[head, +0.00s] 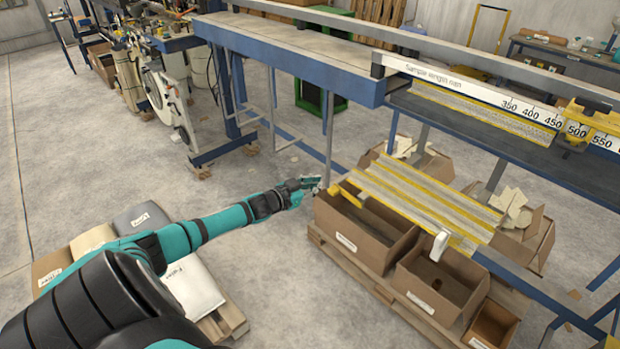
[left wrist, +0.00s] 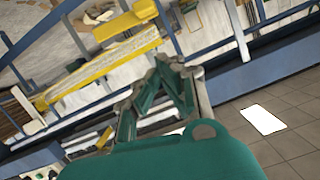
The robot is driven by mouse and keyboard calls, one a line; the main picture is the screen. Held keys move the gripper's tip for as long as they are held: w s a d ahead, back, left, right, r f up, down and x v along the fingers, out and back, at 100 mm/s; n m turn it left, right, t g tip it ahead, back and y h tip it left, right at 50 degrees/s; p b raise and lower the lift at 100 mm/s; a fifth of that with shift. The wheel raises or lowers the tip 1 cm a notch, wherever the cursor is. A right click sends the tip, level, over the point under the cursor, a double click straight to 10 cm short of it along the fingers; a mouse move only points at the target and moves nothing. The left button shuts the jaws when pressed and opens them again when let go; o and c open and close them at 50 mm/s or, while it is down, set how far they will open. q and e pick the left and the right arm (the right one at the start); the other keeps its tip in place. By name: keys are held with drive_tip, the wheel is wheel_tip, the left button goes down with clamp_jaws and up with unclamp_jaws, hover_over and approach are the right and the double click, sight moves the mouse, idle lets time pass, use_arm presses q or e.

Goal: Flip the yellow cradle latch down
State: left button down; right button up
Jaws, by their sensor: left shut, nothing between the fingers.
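The cradle (head: 425,200), a ribbed yellow and grey trough, lies above the cardboard boxes in the head view. A short yellow bar (head: 346,194) sticks out at its left end and looks like the yellow latch. My left gripper (head: 312,183) is shut and empty, just left of this bar, with a small gap seeming to lie between them. In the left wrist view the closed fingers (left wrist: 166,66) show, with a long yellow piece (left wrist: 104,68) beyond them to the left. I cannot tell for sure which yellow part there is the latch. My right gripper is in neither view.
Open cardboard boxes (head: 366,222) stand on a pallet below the cradle. A blue-edged bench (head: 290,50) and a ruler beam (head: 470,92) run behind. Filled sacks (head: 142,217) lie at the left under my arm. The floor between is clear.

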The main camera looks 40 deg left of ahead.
use_arm(q)
drive_tip(key=shift+v, duration=0.9)
drive_tip(key=s+d+f+g+y+b, duration=0.1)
drive_tip(key=s+d+f+g, duration=0.1)
drive_tip(key=s+f, duration=0.65)
drive_tip(key=s+d+f+n+g+b, duration=0.15)
drive_tip(key=s+f, duration=0.25)
drive_tip(key=f, duration=0.9)
drive_tip(key=s+d+f+g+y, duration=0.1)
drive_tip(key=s+d+f+g, duration=0.2)
drive_tip(key=s+f, duration=0.55)
drive_tip(key=s+d+f+g, duration=0.2)
drive_tip(key=s+d+f, duration=0.5)
drive_tip(key=s, duration=0.3)
drive_tip(key=s+d+f+m+g+h+b, duration=0.1)
drive_tip(key=s+d+f+g, duration=0.2)
drive_tip(key=s+d+f, duration=0.3)
drive_tip(key=s+d+f+g+b, duration=0.1)
drive_tip(key=s+d+f, duration=0.6)
drive_tip(key=s, duration=0.7)
drive_tip(key=shift+d+f+g, duration=0.4)
drive_tip(key=shift+f+g, duration=0.4)
drive_tip(key=shift+g, duration=0.05)
